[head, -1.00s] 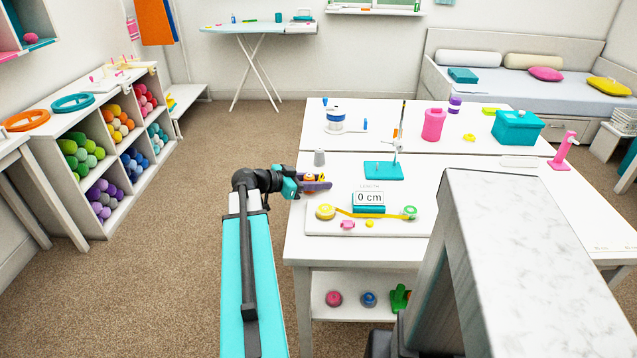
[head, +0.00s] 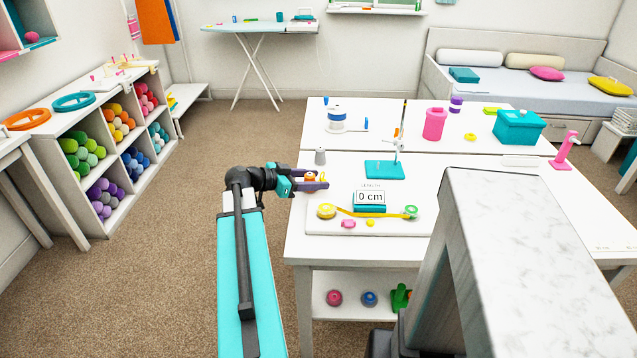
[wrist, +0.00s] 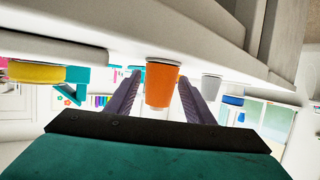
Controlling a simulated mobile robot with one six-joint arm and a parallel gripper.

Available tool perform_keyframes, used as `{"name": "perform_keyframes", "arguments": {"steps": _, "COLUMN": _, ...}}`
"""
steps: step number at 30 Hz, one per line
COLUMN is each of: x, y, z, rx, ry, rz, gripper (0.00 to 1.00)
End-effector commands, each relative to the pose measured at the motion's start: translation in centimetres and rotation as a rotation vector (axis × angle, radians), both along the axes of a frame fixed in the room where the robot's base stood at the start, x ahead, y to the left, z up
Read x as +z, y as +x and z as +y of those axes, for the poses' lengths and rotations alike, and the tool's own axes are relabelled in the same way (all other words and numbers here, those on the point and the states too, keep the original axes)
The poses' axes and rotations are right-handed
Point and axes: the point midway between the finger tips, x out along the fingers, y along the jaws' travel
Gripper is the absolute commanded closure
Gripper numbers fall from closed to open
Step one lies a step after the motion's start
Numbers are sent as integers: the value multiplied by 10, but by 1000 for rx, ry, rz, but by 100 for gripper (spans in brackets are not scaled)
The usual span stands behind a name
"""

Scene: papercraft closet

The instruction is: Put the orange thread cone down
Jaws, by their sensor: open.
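The orange thread cone (head: 309,177) stands on the left edge area of the white table, mostly hidden by my gripper in the head view. In the wrist view, which shows the table upside down at the top, the orange cone (wrist: 162,85) sits upright with its base on the table top. My gripper (head: 316,182) is open, and its purple fingers lie on either side of the cone. In the wrist view a gap shows between the cone and each finger.
A grey cone (head: 320,157) stands just behind the orange one. To the right are a board (head: 380,228) with a yellow tape (head: 326,211), a display reading 0 cm (head: 369,198) and a teal stand (head: 384,170). The table's left edge runs under my gripper.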

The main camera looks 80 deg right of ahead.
Motion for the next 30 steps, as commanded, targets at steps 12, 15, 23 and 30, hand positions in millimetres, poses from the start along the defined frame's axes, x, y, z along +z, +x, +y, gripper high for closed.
{"name": "perform_keyframes", "arguments": {"steps": 12, "x": 21, "y": 46, "z": 36, "rx": 2, "ry": -1, "rz": 0, "gripper": 52}}
{"name": "perform_keyframes", "arguments": {"steps": 15, "x": 25, "y": 57, "z": 44, "rx": 2, "ry": -1, "rz": 0, "gripper": 52}}
{"name": "perform_keyframes", "arguments": {"steps": 23, "x": 33, "y": 72, "z": 56, "rx": -1, "ry": 0, "rz": 0, "gripper": 52}}
{"name": "perform_keyframes", "arguments": {"steps": 30, "x": 34, "y": 74, "z": 58, "rx": -1, "ry": 0, "rz": 0, "gripper": 52}}
